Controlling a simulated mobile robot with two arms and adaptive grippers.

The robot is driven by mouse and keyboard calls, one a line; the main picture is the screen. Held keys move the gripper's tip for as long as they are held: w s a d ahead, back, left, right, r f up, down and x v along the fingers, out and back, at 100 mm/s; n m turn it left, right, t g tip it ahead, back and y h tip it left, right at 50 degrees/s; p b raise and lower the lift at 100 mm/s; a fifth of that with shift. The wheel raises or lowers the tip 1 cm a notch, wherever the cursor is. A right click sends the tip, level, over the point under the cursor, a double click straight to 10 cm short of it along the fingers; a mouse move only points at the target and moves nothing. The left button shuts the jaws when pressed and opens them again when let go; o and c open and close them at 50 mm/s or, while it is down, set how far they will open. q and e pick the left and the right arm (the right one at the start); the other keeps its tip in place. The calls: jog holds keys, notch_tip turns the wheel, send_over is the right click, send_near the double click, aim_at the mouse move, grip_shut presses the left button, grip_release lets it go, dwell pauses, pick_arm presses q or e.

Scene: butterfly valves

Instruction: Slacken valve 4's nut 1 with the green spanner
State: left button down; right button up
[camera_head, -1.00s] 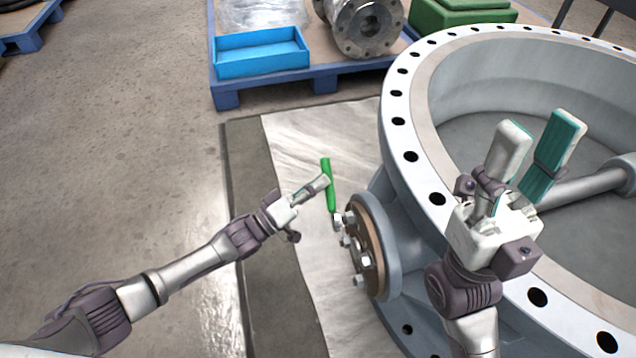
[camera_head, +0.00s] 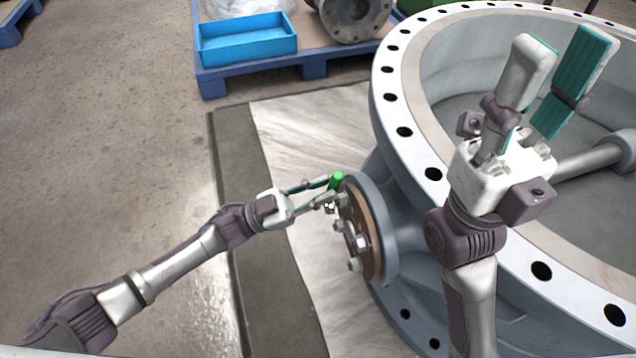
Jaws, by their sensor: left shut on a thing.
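The green spanner (camera_head: 337,181) is in my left gripper (camera_head: 322,193), at the bolted flange on the valve's near left side. Only a short piece of its green handle shows; the head is hard to make out beside the upper nut (camera_head: 343,200). My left gripper is shut on the spanner. The brown-faced flange (camera_head: 361,235) carries several nuts, and which is nut 1 cannot be told. The large grey valve (camera_head: 405,200) lies with its ring facing up. My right gripper (camera_head: 560,55) is open and empty above the ring.
A blue tray (camera_head: 248,45) stands on a blue pallet (camera_head: 215,88) at the back. A metal flanged part (camera_head: 352,15) lies beside it. A plastic-covered mat (camera_head: 300,130) lies under the valve. The floor (camera_head: 100,150) at the left is clear.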

dwell(0.3)
pick_arm(q)
jog(key=shift+s+a+p, duration=0.2)
jog(key=shift+s+a, duration=0.05)
jog(key=shift+a, duration=0.55)
jog(key=shift+s+a+p, duration=0.25)
jog(key=shift+s+a, duration=0.05)
jog(key=shift+a, duration=0.5)
jog(key=shift+s+a+p, duration=0.2)
jog(key=shift+s+a, duration=0.05)
jog(key=shift+a, duration=0.55)
jog(key=shift+r, duration=0.1)
